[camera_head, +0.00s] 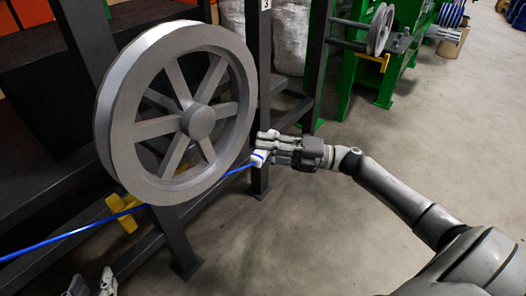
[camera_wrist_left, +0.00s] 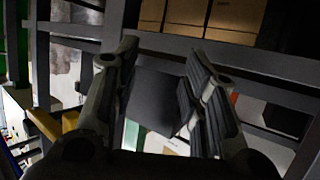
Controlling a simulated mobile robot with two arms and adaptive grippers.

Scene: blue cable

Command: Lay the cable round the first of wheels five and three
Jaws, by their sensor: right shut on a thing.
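A large grey spoked wheel (camera_head: 198,123) stands at the left in the head view, mounted on a dark frame. The blue cable (camera_head: 75,234) runs from the left edge up to the wheel's bottom, is hidden by the lower rim, and shows again at the right. My right gripper (camera_head: 262,158) is shut on the cable just right of the wheel's lower rim. My left gripper (camera_head: 92,287) shows only its fingertips at the bottom left, below the cable. In the left wrist view its fingers (camera_wrist_left: 160,95) are apart, with no cable visible between them.
A smaller wheel (camera_head: 380,29) sits on a green machine (camera_head: 345,65) at the back. A dark post (camera_head: 259,80) with a plate marked 3 stands right of the large wheel. A yellow bracket (camera_head: 124,212) is under it. The floor (camera_head: 340,235) at the right is clear.

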